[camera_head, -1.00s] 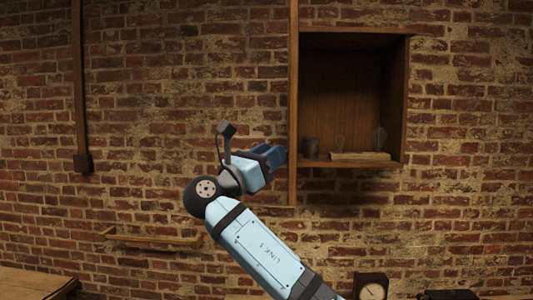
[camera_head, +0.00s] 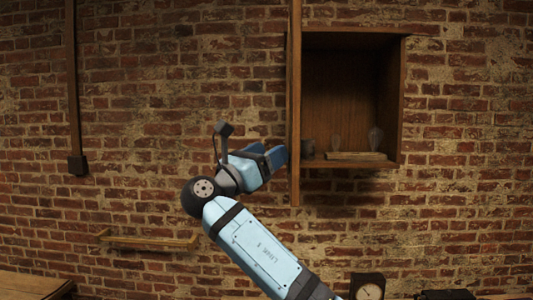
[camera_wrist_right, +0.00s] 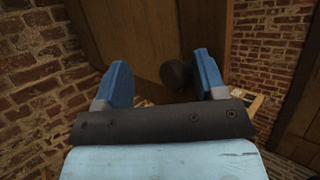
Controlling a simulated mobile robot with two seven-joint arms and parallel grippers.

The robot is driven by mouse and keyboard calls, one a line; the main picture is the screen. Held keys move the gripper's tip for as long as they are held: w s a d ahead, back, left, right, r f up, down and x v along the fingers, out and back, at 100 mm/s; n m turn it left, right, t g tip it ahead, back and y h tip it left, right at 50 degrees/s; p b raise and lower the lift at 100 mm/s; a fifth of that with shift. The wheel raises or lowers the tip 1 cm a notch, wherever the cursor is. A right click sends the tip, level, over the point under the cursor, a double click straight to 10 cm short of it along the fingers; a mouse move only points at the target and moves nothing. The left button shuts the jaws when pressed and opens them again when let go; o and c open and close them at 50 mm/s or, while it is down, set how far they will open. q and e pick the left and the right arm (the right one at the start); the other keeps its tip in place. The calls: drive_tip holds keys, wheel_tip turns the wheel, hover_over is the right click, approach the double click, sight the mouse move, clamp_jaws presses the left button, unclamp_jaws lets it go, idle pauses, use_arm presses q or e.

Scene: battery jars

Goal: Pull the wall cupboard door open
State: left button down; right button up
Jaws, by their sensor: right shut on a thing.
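The wall cupboard (camera_head: 404,100) hangs on the brick wall, its front open on the right side. Its wooden door (camera_head: 296,100) stands swung out at the left, almost edge-on in the head view. My right gripper (camera_head: 280,156) is at the door's outer face, low down, left of the door. In the right wrist view the gripper's blue fingers (camera_wrist_right: 163,82) stand at both sides of a dark round knob (camera_wrist_right: 176,75) on the door (camera_wrist_right: 130,40). The gripper is shut on this knob, though a gap seems to show beside it. My left gripper is not in view.
Inside the cupboard are a dark jar (camera_head: 308,147), glass bulb-like items (camera_head: 375,138) and a pale block (camera_head: 357,156). A small wooden shelf (camera_head: 150,242) is on the wall at lower left. A clock (camera_head: 368,288) stands at the bottom.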

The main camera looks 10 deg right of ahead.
drive_tip(key=b+v, duration=0.4)
drive_tip(key=v, duration=0.9)
drive_tip(key=shift+s+a+b, duration=0.2)
drive_tip(key=shift+a+b, duration=0.1)
drive_tip(key=shift+a, duration=0.05)
drive_tip(key=shift+f, duration=0.1)
